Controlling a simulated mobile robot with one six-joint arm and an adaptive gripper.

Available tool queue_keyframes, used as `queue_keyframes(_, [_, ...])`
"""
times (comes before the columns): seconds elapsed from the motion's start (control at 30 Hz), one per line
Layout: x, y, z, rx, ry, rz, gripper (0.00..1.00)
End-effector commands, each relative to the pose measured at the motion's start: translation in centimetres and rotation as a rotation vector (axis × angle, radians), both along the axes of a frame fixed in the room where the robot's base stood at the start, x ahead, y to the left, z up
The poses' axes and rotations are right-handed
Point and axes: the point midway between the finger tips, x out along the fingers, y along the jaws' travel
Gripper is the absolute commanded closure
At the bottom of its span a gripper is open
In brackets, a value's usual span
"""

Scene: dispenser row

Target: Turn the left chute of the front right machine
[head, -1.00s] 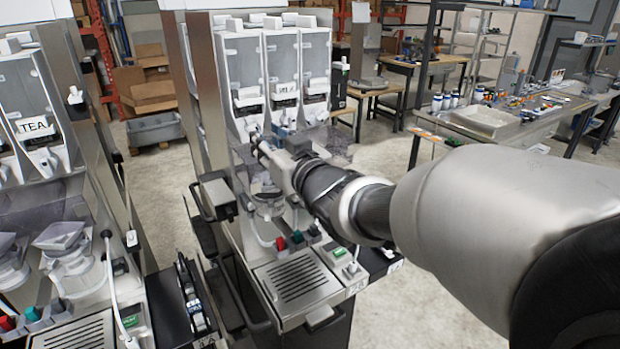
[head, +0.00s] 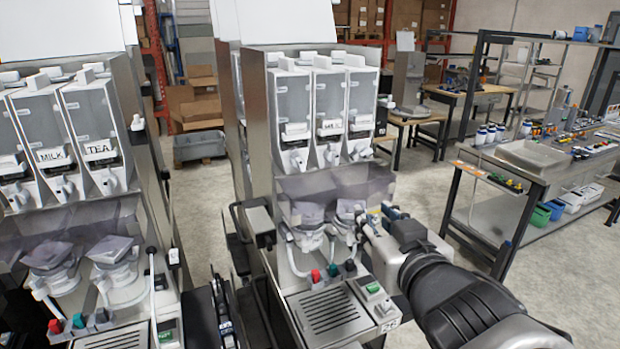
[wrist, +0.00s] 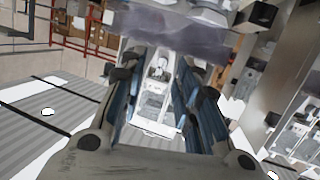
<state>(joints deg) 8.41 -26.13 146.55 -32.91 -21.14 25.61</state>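The front right machine (head: 325,310) has three clear canisters side by side, each with a white chute at its foot. Its left chute (head: 298,160) is in plain view in the head view, pointing down above the smoky cover (head: 335,185). My gripper (head: 380,216) is low at the machine's right side, below the chutes and apart from the left one. In the wrist view my gripper (wrist: 156,105) is open, its blue-padded fingers spread with nothing held. A white canister front with a chute (wrist: 160,68) shows beyond the fingers; I cannot tell which one it is.
Mixing bowls (head: 308,225) hang beneath the cover, partly behind my gripper. Another machine with labelled canisters (head: 105,140) stands at the left. A workbench (head: 530,180) with a tray and small items is at the right.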

Motion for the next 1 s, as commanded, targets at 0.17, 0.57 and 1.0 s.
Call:
queue_keyframes(0.17, [-1.8, -1.8, -1.3, -0.022, 0.123, -0.094, 0.7])
queue_keyframes(0.57, [-6.9, -3.2, -4.7, -0.032, 0.396, -0.193, 0.7])
queue_keyframes(1.0, [-8.1, -3.2, -5.5, -0.03, 0.456, -0.202, 0.7])
